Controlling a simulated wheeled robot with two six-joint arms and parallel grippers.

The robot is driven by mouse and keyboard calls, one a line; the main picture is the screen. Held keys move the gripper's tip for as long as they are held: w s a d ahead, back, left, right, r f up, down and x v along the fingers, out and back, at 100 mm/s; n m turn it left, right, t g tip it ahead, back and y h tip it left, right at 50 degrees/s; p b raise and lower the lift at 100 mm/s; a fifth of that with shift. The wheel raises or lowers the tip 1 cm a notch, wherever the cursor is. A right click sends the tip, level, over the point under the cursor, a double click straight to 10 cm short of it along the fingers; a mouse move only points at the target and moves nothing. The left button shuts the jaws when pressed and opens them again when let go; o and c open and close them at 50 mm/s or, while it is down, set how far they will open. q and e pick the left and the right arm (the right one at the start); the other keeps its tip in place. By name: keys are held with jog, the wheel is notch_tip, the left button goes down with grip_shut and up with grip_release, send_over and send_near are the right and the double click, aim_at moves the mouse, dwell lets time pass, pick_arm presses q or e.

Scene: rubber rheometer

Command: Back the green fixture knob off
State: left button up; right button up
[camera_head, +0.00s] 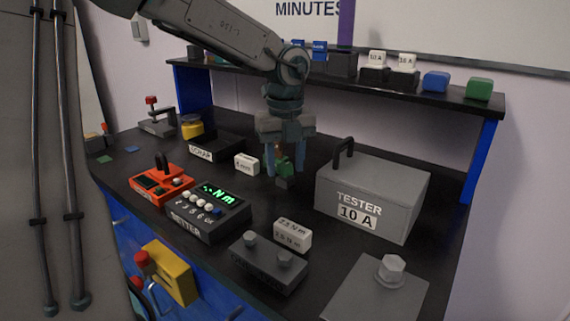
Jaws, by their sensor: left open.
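The green fixture knob (286,165) sits on a small dark fixture (285,183) in the middle of the black bench. My left gripper (285,160) reaches down from above, with its fingers on either side of the knob. The fingers are open, and I cannot tell whether either one touches the knob. The gripper hides the knob's top and part of its sides. My right gripper is not in view.
A grey tester box (372,199) stands close on the right, and a small white label block (247,163) on the left. A black setter (208,217) and a dark two-knob block (268,262) are nearer. A shelf (430,94) runs behind.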

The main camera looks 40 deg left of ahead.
pick_arm(q)
jog(key=m+p, duration=0.1)
jog(key=m, duration=0.4)
jog(key=c, duration=0.8)
jog(key=shift+f+b, duration=0.25)
jog(key=shift+b, duration=0.45)
jog(key=shift+c, duration=0.2)
jog(key=shift+r+n, duration=0.15)
jog(key=shift+n, duration=0.65)
jog(key=shift+r+n, duration=0.1)
jog(key=shift+n, duration=1.2)
jog(key=n, duration=0.4)
jog(key=shift+n, duration=0.3)
